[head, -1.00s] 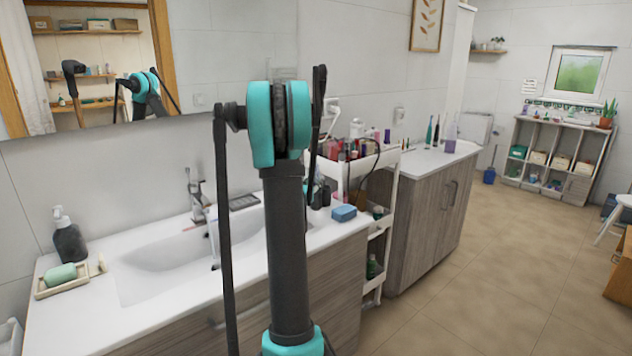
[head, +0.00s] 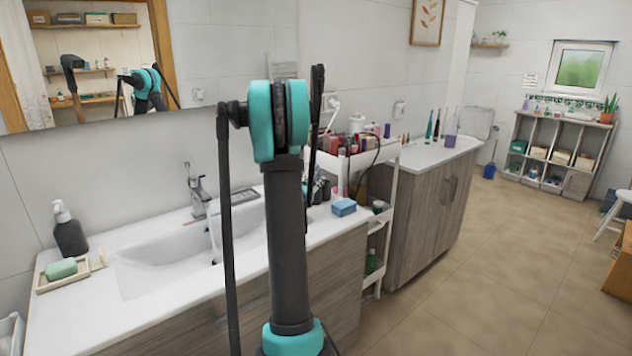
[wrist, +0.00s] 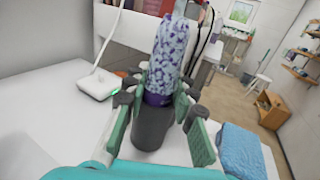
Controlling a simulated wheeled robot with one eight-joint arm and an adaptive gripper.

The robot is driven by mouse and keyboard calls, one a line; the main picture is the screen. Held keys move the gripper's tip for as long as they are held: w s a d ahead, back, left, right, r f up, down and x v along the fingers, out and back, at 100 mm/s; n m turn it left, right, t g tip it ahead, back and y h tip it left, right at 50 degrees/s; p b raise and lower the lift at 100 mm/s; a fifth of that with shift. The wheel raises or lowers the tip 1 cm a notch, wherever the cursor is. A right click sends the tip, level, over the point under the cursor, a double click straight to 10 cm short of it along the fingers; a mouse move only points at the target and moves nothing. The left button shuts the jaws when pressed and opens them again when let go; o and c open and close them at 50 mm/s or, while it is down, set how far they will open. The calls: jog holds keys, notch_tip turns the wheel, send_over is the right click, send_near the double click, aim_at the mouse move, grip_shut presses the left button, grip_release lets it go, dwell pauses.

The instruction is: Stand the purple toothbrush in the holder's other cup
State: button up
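In the wrist view, my gripper (wrist: 164,92) has a green-padded finger on each side of a purple-and-white patterned upright thing (wrist: 172,48). It has a purple band at its lower end, with a dark grey cylinder (wrist: 152,128) below. I cannot tell whether the fingers touch it, or whether it is the purple toothbrush. In the head view, my arm largely hides the gripper. Slim upright items, one green (head: 429,125), stand on the far cabinet beside a pale purple container (head: 451,130). I cannot make out the two-cup holder for certain.
A blue sponge (head: 343,207) lies at the sink counter's right end, right of my gripper in the wrist view (wrist: 240,150). The crowded white cart (head: 386,160) stands between counter and wooden cabinet (head: 420,200). A soap bottle (head: 70,232) stands at left.

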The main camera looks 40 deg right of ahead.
jog(key=o, duration=0.5)
jog(key=shift+o, duration=0.2)
jog(key=shift+a, duration=0.1)
jog(key=v, duration=1.1)
jog(key=shift+s+a, duration=0.25)
jog(key=shift+a, duration=0.05)
